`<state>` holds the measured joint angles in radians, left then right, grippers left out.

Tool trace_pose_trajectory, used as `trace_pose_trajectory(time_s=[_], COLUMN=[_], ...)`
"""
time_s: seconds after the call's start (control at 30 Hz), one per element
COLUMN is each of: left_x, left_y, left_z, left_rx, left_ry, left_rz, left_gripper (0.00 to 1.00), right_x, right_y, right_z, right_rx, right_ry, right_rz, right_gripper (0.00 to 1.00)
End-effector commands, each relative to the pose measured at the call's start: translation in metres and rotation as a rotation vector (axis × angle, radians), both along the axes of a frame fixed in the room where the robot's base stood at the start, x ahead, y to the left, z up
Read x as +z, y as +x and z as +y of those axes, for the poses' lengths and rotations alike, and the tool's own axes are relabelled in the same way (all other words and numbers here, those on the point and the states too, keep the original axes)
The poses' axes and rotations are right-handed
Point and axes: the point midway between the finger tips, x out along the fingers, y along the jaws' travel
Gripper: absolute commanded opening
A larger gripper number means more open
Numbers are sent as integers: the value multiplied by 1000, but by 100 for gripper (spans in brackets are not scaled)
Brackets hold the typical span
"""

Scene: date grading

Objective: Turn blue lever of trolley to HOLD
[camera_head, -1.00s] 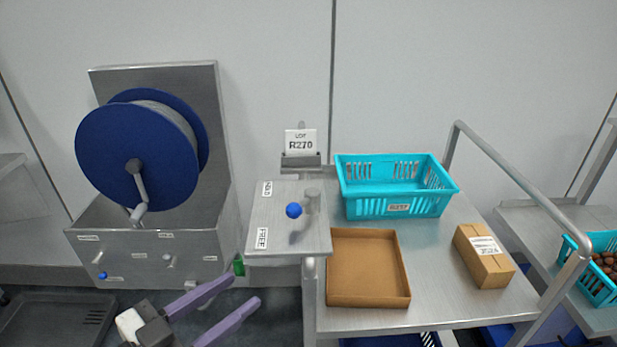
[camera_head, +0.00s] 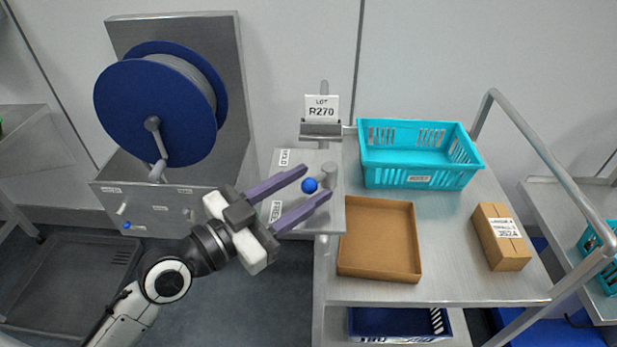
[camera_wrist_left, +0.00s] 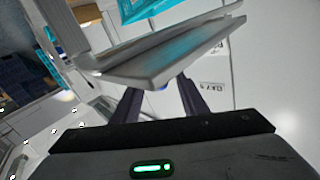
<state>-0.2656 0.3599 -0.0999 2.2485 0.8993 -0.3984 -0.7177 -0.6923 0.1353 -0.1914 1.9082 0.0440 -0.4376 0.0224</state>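The trolley (camera_head: 440,292) carries a metal lever plate (camera_head: 317,160) on its left side. The HOLD label (camera_head: 286,157) is at its back left and the FREE label (camera_head: 277,210) at its front left, partly hidden by my fingers. The lever's blue knob (camera_head: 310,185) lies left of its grey pivot (camera_head: 329,170), between the two labels' directions. My left gripper (camera_head: 317,183) is open, its fingers on either side of the knob; contact cannot be told. In the left wrist view a bit of blue (camera_wrist_left: 163,87) shows between the fingers below the plate edge. My right gripper is not in view.
A turquoise basket (camera_head: 418,180), an open cardboard tray (camera_head: 380,273) and a small closed carton (camera_head: 502,238) stand on the trolley. A LOT R270 card (camera_head: 321,108) stands behind the plate. A blue reel (camera_head: 145,110) on a metal stand is at left.

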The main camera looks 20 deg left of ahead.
Motion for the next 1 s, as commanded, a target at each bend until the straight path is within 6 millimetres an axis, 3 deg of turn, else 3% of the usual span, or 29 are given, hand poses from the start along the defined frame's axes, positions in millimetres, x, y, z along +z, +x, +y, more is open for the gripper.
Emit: trace_pose_trajectory(time_s=[0.4,0.43,0.67,0.87,1.0], left_x=[-1,-1,-1,-2,-5], left_y=[10,10,9,10,11], left_z=[-7,-7,-6,-6,-4], left_rx=[-2,-2,-2,-8,-33], left_ry=[2,2,2,2,5], left_rz=[2,2,1,-1,-4], left_gripper=[40,38,0,0,0], right_x=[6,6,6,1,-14], right_y=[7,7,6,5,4], right_z=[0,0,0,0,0], right_rx=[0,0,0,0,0], right_ry=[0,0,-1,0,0], right_rz=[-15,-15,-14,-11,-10], right_gripper=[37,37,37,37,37])
